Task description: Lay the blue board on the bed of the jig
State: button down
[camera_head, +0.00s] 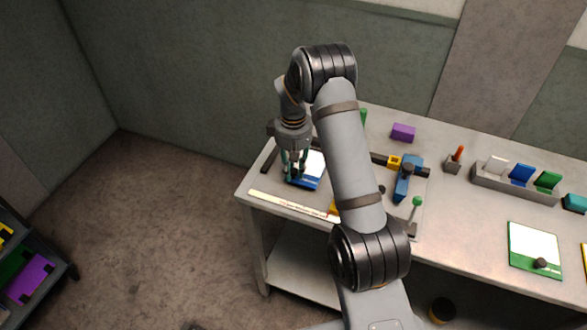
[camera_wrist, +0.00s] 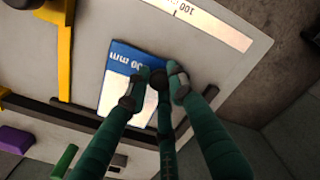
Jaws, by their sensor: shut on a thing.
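The blue board (camera_head: 304,184) has a blue strip with upside-down "mm" lettering and a white area; it also shows in the wrist view (camera_wrist: 122,56). My gripper (camera_head: 296,173) is above it, its green fingers closed together at a dark knob on the board in the wrist view (camera_wrist: 160,78). The fingers hide part of the board. The jig's pale bed (camera_wrist: 85,45) lies under and around the board. I cannot tell whether the board touches the bed or hangs just above it. A dark rail (camera_wrist: 75,115) runs beside the board's white end.
A marked ruler strip (camera_head: 285,203) lies along the front edge. A blue slide (camera_head: 408,180) and a green-knobbed lever (camera_head: 416,204) stand right of my arm. Further right are a grey rack (camera_head: 510,187) and a green board (camera_head: 535,248). A purple block (camera_head: 403,132) lies behind.

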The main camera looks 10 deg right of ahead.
jog(key=shift+f+b, duration=0.5)
jog(key=shift+f, duration=0.05)
jog(key=c, duration=1.4)
grip_release()
jog(key=shift+c, duration=0.2)
notch_tip(320, 180, up, 12)
jog(key=shift+f, duration=0.1)
notch_tip(320, 180, down, 12)
jog(key=shift+r, duration=0.15)
jog(key=shift+r+p, duration=0.35)
jog(key=shift+p, duration=0.1)
